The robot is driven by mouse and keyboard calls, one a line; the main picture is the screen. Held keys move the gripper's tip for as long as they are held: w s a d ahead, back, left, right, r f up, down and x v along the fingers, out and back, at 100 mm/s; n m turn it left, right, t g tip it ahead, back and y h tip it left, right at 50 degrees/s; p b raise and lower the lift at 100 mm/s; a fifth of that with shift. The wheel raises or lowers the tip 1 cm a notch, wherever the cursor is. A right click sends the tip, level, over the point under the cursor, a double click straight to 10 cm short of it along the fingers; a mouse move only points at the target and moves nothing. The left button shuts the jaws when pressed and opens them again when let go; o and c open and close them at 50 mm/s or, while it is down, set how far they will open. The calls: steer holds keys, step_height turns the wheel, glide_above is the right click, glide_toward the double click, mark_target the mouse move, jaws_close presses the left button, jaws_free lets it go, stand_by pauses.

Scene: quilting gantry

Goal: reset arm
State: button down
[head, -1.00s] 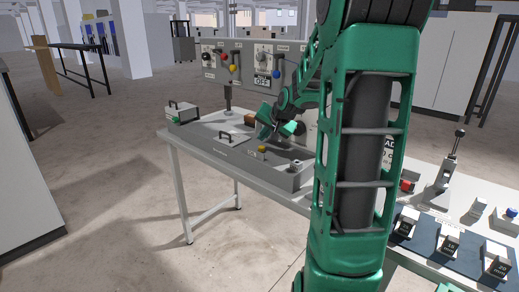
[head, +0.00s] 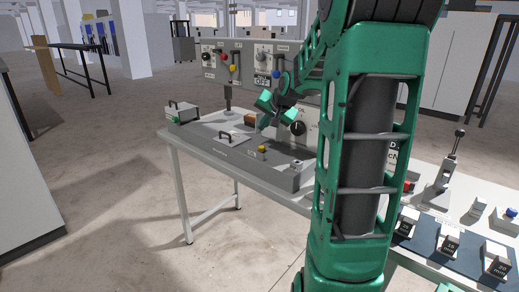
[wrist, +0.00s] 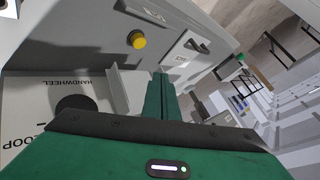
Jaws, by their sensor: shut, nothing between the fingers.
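My green arm stands upright across the right half of the head view. My gripper (head: 268,119) is above the grey machine bed (head: 215,143), in front of the control panel, and it holds nothing. In the wrist view my gripper (wrist: 160,78) shows as closed green fingers pointing toward the machine. A yellow button (wrist: 137,40) is beyond the fingers to the left there; it also shows in the head view (head: 262,149). A panel marked HANDWHEEL (wrist: 75,125) with a dark round part lies at the left of the wrist view. My arm hides part of the bench.
The control panel (head: 245,65) with knobs and a red-handled lever stands behind the bed. A grey box with a handle (head: 181,112) sits at the table's left end. At right are a lever stand (head: 445,170) and labelled blocks (head: 449,240).

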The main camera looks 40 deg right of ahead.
stand_by(0.4)
steer(key=s+a+f+n+g+y, duration=0.1)
steer(key=s+a+f+n+g, duration=0.1)
steer(key=s+a, duration=0.4)
steer(key=s+a+f+n+g+y, duration=0.1)
steer(key=s+a+f+g, duration=0.3)
steer(key=s, duration=1.3)
steer(key=s+a+f+n+g, duration=0.2)
steer(key=s+a+f+g, duration=0.1)
steer(key=s+a, duration=0.6)
steer(key=shift+s+a+f+n+y, duration=0.3)
steer(key=shift+s+n+y, duration=0.1)
steer(key=shift+s, duration=0.85)
steer(key=shift+w, duration=0.15)
steer(key=shift+w+f, duration=0.2)
steer(key=shift+w, duration=0.3)
